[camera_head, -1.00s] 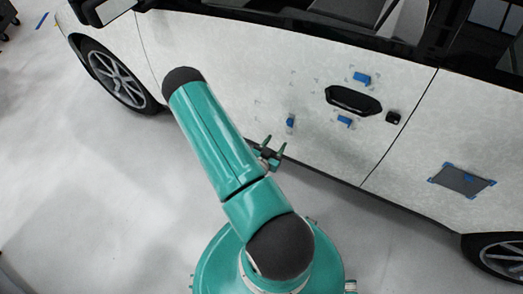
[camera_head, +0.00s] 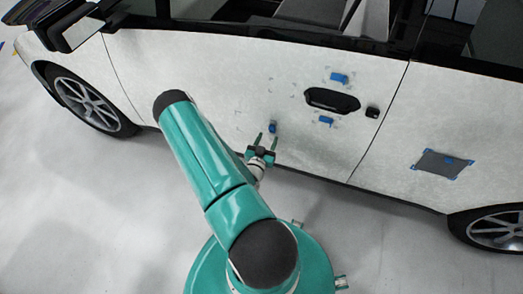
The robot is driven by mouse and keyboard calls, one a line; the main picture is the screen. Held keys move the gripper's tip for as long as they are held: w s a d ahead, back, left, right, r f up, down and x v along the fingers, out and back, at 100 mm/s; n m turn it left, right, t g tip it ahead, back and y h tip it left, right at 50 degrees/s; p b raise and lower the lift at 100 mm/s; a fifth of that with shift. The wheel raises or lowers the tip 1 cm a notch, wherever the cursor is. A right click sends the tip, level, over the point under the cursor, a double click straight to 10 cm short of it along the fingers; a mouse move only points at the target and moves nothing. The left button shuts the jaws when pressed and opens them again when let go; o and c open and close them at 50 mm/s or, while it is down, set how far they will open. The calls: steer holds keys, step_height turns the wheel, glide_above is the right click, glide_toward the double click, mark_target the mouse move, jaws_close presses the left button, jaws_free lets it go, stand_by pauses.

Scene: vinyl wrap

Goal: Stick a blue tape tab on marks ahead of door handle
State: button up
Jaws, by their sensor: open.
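The black door handle (camera_head: 332,100) sits on the white car door. A blue tape tab (camera_head: 339,78) is above it and another blue tab (camera_head: 326,121) is below it, both on the door. Faint corner marks show on the door left of the handle. My gripper (camera_head: 267,138) is open, its two green fingers pointing up toward the third tab. The tab appears just beyond the fingertips; whether they touch the door cannot be told. I see nothing held.
A grey patch (camera_head: 441,164) with blue corner tape is on the rear panel. A small black lock or button (camera_head: 372,112) is right of the handle. The front wheel (camera_head: 90,101) and rear wheel (camera_head: 499,227) stand on open grey floor. The mirror (camera_head: 82,32) sticks out upper left.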

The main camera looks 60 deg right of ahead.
steer(key=d, duration=0.3)
steer(key=w+d, duration=0.1)
steer(key=d, duration=0.1)
steer(key=shift+s, duration=0.1)
jaws_close()
steer(key=shift+a, duration=0.1)
steer(key=shift+a, duration=0.6)
stand_by(0.6)
steer(key=s+a, duration=0.1)
steer(key=a, duration=0.5)
steer(key=shift+a, duration=0.4)
stand_by(0.7)
